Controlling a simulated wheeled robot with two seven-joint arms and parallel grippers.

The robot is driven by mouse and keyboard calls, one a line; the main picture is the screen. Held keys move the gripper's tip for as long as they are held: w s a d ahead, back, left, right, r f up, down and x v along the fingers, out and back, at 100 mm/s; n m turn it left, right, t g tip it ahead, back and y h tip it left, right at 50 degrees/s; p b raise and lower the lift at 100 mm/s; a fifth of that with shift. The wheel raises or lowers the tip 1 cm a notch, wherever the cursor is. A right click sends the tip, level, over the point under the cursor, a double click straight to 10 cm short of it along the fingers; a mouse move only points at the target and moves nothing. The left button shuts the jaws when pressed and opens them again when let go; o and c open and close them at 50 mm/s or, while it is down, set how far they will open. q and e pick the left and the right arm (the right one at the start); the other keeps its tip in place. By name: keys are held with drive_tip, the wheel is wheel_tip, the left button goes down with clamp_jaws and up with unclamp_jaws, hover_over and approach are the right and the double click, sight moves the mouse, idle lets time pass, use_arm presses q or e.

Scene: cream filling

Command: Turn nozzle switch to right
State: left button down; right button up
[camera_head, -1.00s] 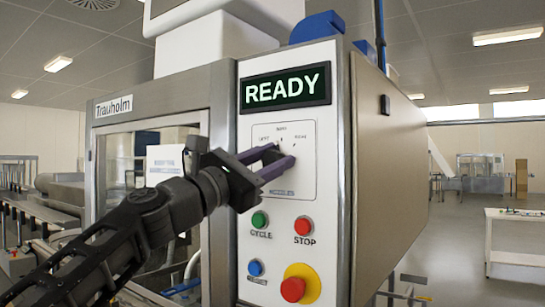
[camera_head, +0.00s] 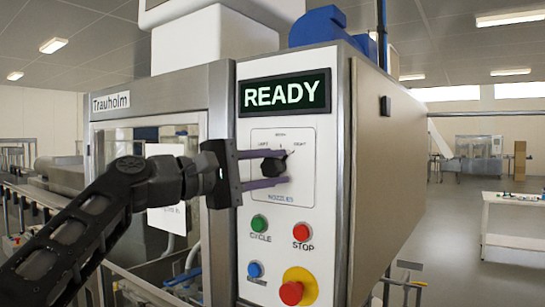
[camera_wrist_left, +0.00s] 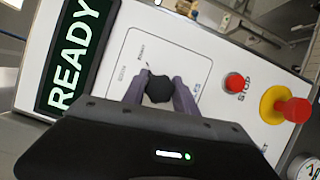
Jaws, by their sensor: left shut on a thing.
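The nozzle switch (camera_head: 273,168) is a black knob on the white control panel, above the word NOZZLES, with position labels in an arc over it. My left gripper (camera_head: 267,168) comes from the left, with one purple-grey finger above the knob and one below. It is shut on the knob. In the left wrist view the fingers (camera_wrist_left: 160,92) sit on either side of the dark nozzle switch (camera_wrist_left: 158,86), hiding part of its dial. Which label the knob points at is not clear. My right gripper is not in view.
A READY display (camera_head: 285,91) is above the dial. Below are a green CYCLE button (camera_head: 259,223), a red STOP button (camera_head: 302,232), a blue button (camera_head: 255,269) and a red emergency button on yellow (camera_head: 292,292). A glass-windowed cabinet stands left of the panel.

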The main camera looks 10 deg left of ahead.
use_arm(q)
drive_tip(key=shift+m+p, duration=0.45)
drive_tip(key=shift+m, duration=0.45)
drive_tip(key=shift+f, duration=0.1)
drive_tip(key=c, duration=1)
unclamp_jaws()
drive_tip(key=shift+o, duration=0.2)
drive_tip(key=b+v, duration=0.2)
drive_tip(key=v, duration=0.5)
drive_tip(key=shift+s+a+r+b, duration=0.25)
drive_tip(key=shift+s+r+b, duration=0.05)
drive_tip(key=shift+b, duration=0.05)
